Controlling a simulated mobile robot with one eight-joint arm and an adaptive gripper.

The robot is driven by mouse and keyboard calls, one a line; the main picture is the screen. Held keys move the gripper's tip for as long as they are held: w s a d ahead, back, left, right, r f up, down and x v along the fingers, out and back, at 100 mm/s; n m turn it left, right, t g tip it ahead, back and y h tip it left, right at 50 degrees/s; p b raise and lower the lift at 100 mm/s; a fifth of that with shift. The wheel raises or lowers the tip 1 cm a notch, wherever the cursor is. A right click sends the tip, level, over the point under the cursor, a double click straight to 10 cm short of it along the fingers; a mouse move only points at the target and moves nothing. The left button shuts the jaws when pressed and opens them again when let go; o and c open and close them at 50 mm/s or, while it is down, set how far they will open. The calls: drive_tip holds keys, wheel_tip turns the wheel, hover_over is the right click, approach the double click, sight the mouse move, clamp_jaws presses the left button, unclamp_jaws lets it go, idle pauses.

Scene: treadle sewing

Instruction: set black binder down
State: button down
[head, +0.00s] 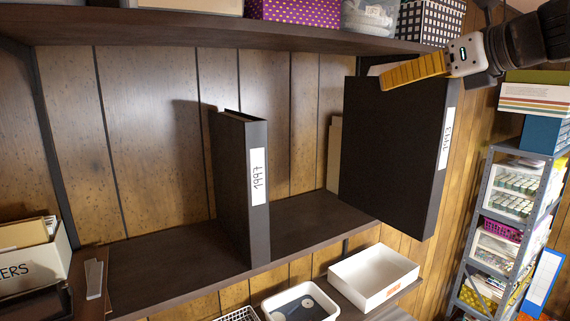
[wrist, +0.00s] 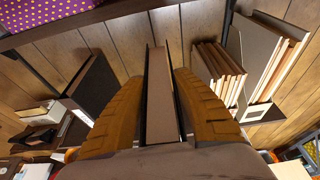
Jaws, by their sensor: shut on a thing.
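A black binder (head: 393,150) with a white spine label hangs upright from my gripper (head: 388,78) at the right end of the middle shelf (head: 190,255). The yellow fingers grip it near its top edge. In the wrist view the binder (wrist: 160,85) shows from above, between both fingers of the gripper (wrist: 160,78). In the head view its lower edge appears in front of the shelf's right end; I cannot tell whether it touches anything. A second black binder (head: 240,185) stands upright on the shelf to the left, apart from the held one.
Tan folders (head: 334,150) stand partly hidden behind the held binder; the wrist view shows several folders (wrist: 217,70) right of it. An upper shelf (head: 200,28) with boxes runs close above. Bare shelf lies between the binders. A white tray (head: 373,278) sits below.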

drive_tip(key=w+a+p, duration=0.4)
drive_tip(key=w+a, duration=0.9)
drive_tip(key=a, duration=0.1)
wheel_tip(320, 180, down, 7)
drive_tip(key=p, duration=0.1)
drive_tip(key=shift+w+a+p, duration=0.25)
drive_tip(key=shift+a+p, duration=0.05)
drive_tip(key=shift+f, duration=0.1)
drive_tip(key=c, duration=1)
unclamp_jaws()
drive_tip(key=shift+s, duration=0.1)
